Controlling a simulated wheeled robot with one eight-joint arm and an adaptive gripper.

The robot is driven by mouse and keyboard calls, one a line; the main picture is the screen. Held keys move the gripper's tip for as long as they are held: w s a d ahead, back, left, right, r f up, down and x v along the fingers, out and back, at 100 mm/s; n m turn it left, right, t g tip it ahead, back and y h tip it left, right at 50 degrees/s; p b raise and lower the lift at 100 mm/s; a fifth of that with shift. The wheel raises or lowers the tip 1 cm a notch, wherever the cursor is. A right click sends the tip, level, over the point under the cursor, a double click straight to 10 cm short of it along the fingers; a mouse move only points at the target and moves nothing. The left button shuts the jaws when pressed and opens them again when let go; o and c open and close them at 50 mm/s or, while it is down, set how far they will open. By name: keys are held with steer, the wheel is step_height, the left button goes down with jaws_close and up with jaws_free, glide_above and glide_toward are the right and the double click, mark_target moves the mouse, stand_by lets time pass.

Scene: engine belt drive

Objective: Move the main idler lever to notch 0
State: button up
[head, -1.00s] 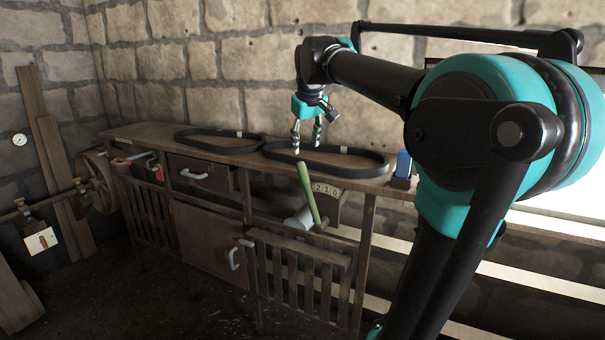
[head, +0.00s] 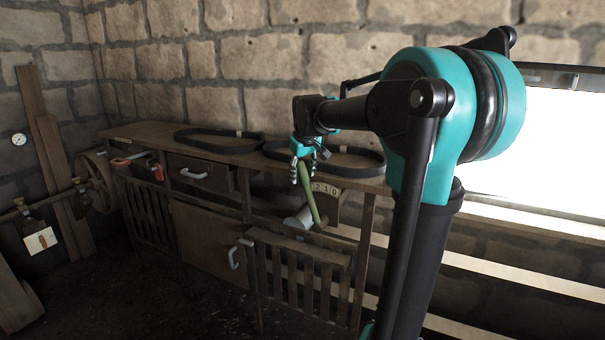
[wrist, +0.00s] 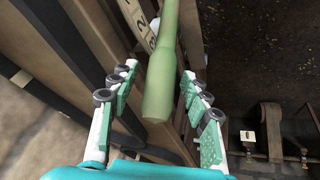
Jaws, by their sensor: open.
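The main idler lever (head: 312,200) has a green handle and stands at the front of the wooden bench, tilted with its top toward the left. A pale notch plate (head: 326,189) with the digits 2, 1 and 0 sits just behind it, with 0 on the right. In the wrist view, the green lever (wrist: 163,85) points between the fingers, its rounded end near them. My gripper (head: 301,178) is open around the top of the lever; the wrist view shows its fingers (wrist: 155,105) apart on either side of the handle, with gaps. The notch plate (wrist: 143,22) partly shows there.
Two black belts (head: 218,149) lie on the bench top (head: 150,135). A drawer (head: 200,173) and slatted panels (head: 300,275) are on the bench front. A red-handled part (head: 122,161) is at the left end. The floor in front is clear.

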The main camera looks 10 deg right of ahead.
steer(key=shift+c, duration=0.5)
jaws_close()
steer(key=shift+s+d, duration=0.1)
steer(key=shift+s+d+r, duration=0.2)
steer(key=shift+s+d, duration=0.1)
steer(key=shift+d, duration=0.2)
steer(key=s+d+m+t+y, duration=0.1)
steer(key=s+d+t+y, duration=0.3)
steer(key=d, duration=0.5)
steer(key=shift+s+f+m+y, duration=0.3)
steer(key=shift+s+y, duration=0.3)
steer(key=shift+s, duration=0.8)
steer(key=shift+d, duration=0.1)
steer(key=shift+o, duration=0.5)
jaws_free()
